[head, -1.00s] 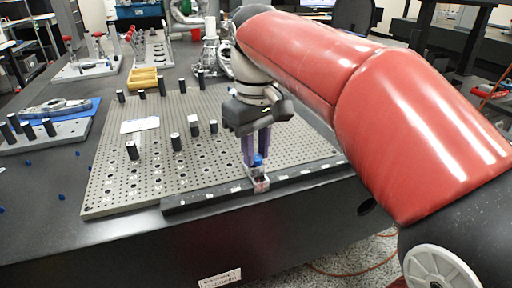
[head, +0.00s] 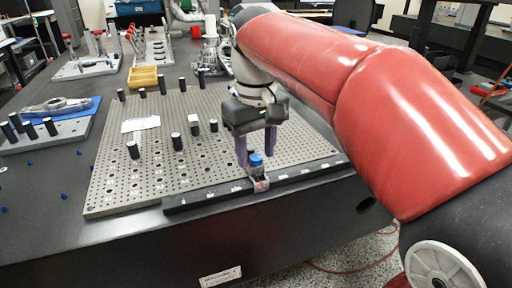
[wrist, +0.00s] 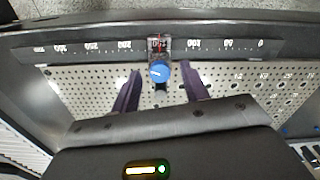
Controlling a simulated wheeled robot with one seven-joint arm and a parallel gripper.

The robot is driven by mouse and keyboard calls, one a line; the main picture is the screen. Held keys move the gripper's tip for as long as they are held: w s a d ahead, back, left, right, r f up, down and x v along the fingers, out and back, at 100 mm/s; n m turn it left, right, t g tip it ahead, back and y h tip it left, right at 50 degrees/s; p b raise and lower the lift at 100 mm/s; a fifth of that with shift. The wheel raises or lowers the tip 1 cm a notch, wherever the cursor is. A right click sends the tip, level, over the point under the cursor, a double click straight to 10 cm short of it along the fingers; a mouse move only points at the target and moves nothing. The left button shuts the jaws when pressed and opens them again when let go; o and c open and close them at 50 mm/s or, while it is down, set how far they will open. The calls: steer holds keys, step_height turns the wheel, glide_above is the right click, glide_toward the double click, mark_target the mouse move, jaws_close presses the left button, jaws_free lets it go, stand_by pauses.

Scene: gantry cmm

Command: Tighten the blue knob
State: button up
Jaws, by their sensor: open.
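The blue knob (head: 256,160) sits on a small clear and metal clamp block (head: 260,182) on the dark scale bar at the front edge of the perforated plate. In the wrist view the knob (wrist: 158,71) is round, with a white mark on its face. My gripper (head: 257,158) points down over the block with its purple fingers apart. In the wrist view my gripper (wrist: 160,78) has one finger on each side of the knob, with a visible gap to each. The lower tips seem level with the knob in the head view, and nothing is held.
The perforated plate (head: 110,190) carries several black posts and a white card (head: 141,124). The dark scale bar (head: 215,197) runs along its front edge. A yellow tray (head: 143,77) stands behind. Small blue cones lie on the table at left.

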mark_target(256, 156)
steer(key=shift+r+p, duration=0.95)
steer(key=shift+r, duration=2.95)
